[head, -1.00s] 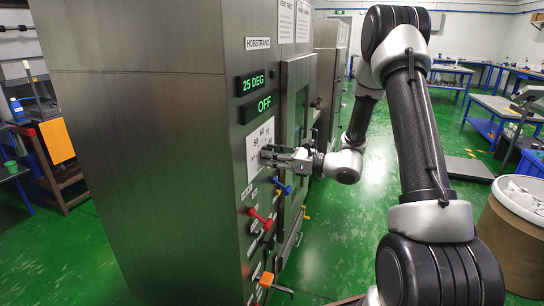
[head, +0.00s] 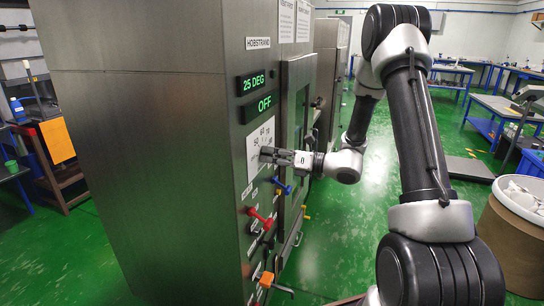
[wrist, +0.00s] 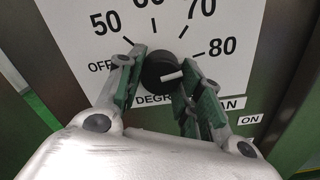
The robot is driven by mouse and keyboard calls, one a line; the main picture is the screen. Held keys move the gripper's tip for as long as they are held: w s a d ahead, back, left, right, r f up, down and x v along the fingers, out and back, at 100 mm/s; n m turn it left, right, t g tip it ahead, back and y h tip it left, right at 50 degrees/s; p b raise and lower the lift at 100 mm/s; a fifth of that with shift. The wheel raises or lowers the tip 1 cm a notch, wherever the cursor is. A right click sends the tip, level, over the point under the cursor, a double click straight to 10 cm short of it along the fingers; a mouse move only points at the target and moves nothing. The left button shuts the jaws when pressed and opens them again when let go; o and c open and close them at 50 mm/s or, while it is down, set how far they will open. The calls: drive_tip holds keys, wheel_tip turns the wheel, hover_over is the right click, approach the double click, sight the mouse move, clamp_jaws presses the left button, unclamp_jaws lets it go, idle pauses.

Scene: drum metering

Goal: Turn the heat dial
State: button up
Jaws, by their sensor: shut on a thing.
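The heat dial (wrist: 158,68) is a round black knob on a white scale plate (wrist: 115,42) with printed numbers and OFF. Its white pointer mark points right, below the 80. My gripper (wrist: 162,73) has one green-padded finger on each side of the knob and is shut on it. In the head view my gripper (head: 270,155) reaches in from the right to the scale plate (head: 252,168) on the tall steel cabinet (head: 150,140), and its fingers hide the dial. Two green displays read 25 DEG (head: 253,83) and OFF (head: 258,108).
Below the plate are a blue-handled lever (head: 284,188), a red handle (head: 258,217) and an orange one (head: 266,279). An ON label (wrist: 250,119) lies right of the dial. A drum (head: 515,225) stands at the right. Green floor is open behind my arm.

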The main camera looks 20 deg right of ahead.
drive_tip(key=o, duration=1)
drive_tip(key=shift+o, duration=0.2)
drive_tip(key=v, duration=1.2)
